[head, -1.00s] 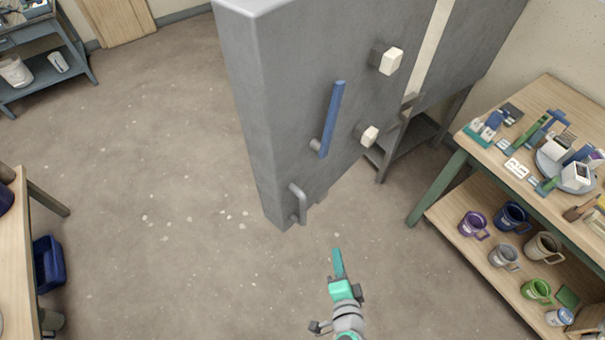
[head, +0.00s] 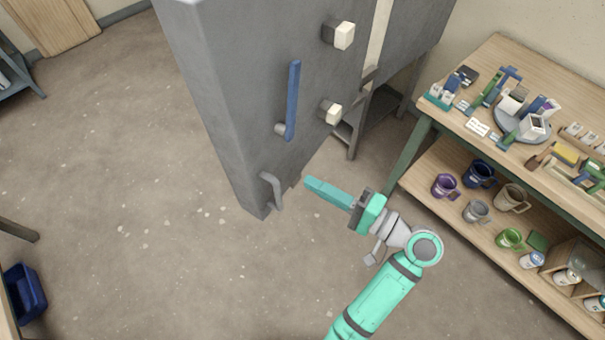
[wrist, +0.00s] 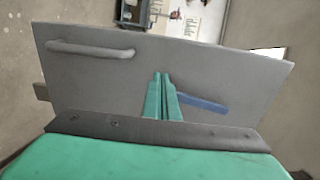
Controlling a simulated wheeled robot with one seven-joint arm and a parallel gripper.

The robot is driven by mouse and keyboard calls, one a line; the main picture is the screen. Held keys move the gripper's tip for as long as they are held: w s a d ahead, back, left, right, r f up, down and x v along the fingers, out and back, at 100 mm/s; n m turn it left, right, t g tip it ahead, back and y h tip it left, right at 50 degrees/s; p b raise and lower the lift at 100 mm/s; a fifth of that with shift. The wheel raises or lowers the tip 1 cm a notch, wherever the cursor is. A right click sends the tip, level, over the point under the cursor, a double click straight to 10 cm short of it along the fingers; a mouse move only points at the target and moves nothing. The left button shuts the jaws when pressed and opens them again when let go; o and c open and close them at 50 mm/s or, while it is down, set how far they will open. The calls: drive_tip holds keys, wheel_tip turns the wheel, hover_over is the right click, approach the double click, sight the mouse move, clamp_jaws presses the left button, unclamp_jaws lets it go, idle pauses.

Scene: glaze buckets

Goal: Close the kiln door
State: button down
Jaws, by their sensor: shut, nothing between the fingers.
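The kiln door (head: 225,90) is a thick grey slab standing open, swung out from the kiln body (head: 425,40). A blue lever handle (head: 292,100) and a grey bar handle (head: 272,190) are on its face. My gripper (head: 308,183) is shut and empty, just right of the bar handle and apart from it in the head view. In the wrist view the shut teal fingers (wrist: 162,95) point at the door face (wrist: 100,80), between the bar handle (wrist: 90,49) and the blue lever (wrist: 202,103). I cannot tell if the fingertips touch the door.
Two pale blocks (head: 344,36) (head: 333,112) stick out from the door face. A wooden workbench (head: 500,60) with tools and a lower shelf of mugs stands at the right. A blue bin (head: 25,290) is at lower left. The floor (head: 140,190) left of the door is clear.

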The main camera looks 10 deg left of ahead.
sight(260, 155)
drive_tip(key=x, duration=1.2)
drive_tip(key=shift+a, duration=0.35)
drive_tip(key=shift+w, duration=0.1)
